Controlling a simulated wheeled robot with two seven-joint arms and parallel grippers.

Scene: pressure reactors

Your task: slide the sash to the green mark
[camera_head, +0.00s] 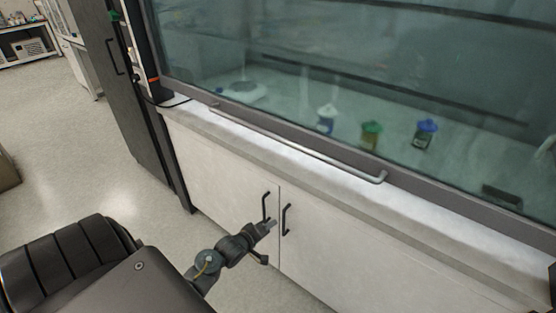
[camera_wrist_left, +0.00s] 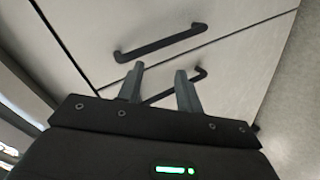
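The sash (camera_head: 330,65) is a large tinted glass pane in a grey frame, across the upper part of the head view. Its lower edge is down close to the pale sill, with a long bar handle (camera_head: 300,148) along it. A green mark (camera_head: 115,16) shows on the upright post left of the sash. An orange mark (camera_head: 154,80) sits lower on that post. My left gripper (camera_head: 268,226) is below the handle, in front of the cabinet doors and apart from the sash. In the left wrist view its two fingers (camera_wrist_left: 160,84) stand apart with nothing between them. My right gripper is not seen.
White cabinet doors (camera_head: 225,185) with black pulls (camera_head: 287,220) are under the sill (camera_head: 210,125). Blue- and green-capped bottles (camera_head: 371,134) stand behind the glass. A dark tall cabinet (camera_head: 128,95) is at left. The floor (camera_head: 50,145) beyond it has free room.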

